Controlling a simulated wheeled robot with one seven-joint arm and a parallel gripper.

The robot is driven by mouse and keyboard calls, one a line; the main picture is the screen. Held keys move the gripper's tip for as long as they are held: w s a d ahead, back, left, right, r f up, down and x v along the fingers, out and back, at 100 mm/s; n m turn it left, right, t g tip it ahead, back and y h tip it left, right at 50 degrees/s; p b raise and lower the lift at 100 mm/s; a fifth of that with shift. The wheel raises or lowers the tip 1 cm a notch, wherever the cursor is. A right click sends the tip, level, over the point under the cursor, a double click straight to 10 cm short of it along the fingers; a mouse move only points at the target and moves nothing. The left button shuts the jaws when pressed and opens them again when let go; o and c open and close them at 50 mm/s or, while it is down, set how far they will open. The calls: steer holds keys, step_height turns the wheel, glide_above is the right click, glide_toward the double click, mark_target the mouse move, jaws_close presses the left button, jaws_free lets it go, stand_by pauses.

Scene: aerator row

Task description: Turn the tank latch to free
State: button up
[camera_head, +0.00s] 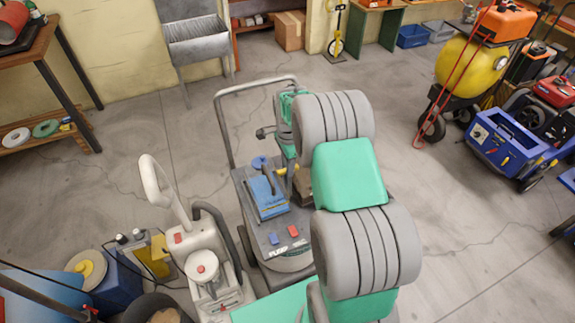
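A grey cart machine marked "PUMP VAC" (261,222) stands in the middle, with a tall tube handle at its back. On its top are a blue box (266,196), a round blue knob (260,162), a small yellow piece (281,171), and small red and blue blocks at the front. I cannot tell which part is the tank latch. My green and grey arm rises in front of the cart's right side and reaches down behind its own joint. Dark parts show at its far end, over the cart's back. My gripper's fingers cannot be made out.
A light grey upright machine (203,268) and a dark blue box with a yellow disc (90,268) crowd the lower left. A yellow tank cart (470,70) and a blue wheeled unit (503,142) stand at right. The floor (470,225) right of my arm is clear.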

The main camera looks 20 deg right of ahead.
jaws_close()
stand_by(0.5)
steer(key=n+b, duration=0.2)
steer(key=n, duration=0.1)
steer(key=shift+n+b, duration=0.3)
steer(key=shift+n, duration=0.1)
steer(key=n+b, duration=0.2)
steer(key=n, duration=0.2)
steer(key=shift+n, duration=0.3)
steer(key=n+b, duration=0.1)
steer(key=n, duration=0.4)
steer(key=shift+r+n+b, duration=0.1)
steer(key=shift+n+b, duration=0.55)
steer(key=shift+n, duration=1.55)
